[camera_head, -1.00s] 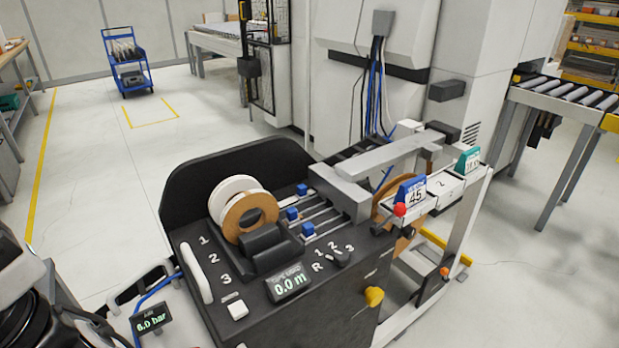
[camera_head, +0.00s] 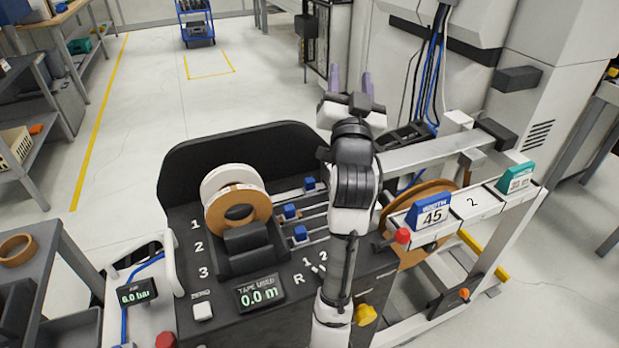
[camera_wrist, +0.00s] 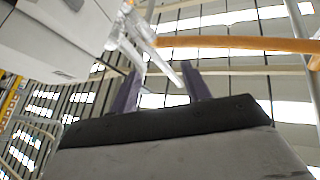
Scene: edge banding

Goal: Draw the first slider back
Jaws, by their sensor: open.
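Three blue slider blocks sit on parallel rails on the black machine deck. The farthest one (camera_head: 310,184), level with the upper rows, appears to be the first; a middle one (camera_head: 291,212) and a nearest one (camera_head: 300,234) sit below it. Numbers 1, 2 and 3 are printed at the left of the deck. My gripper (camera_head: 351,77) is open and empty, raised beyond the sliders with its purple fingers pointing up. My arm hides the right ends of the rails. In the wrist view my fingers (camera_wrist: 160,72) are apart, facing the ceiling, with no slider in sight.
A white and brown tape roll (camera_head: 238,207) stands left of the rails. A tape display (camera_head: 260,292) reads 0.0 m. A blue width sign (camera_head: 429,216) showing 45 and a red knob (camera_head: 402,236) are at the right. A black curved guard (camera_head: 240,146) rises behind.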

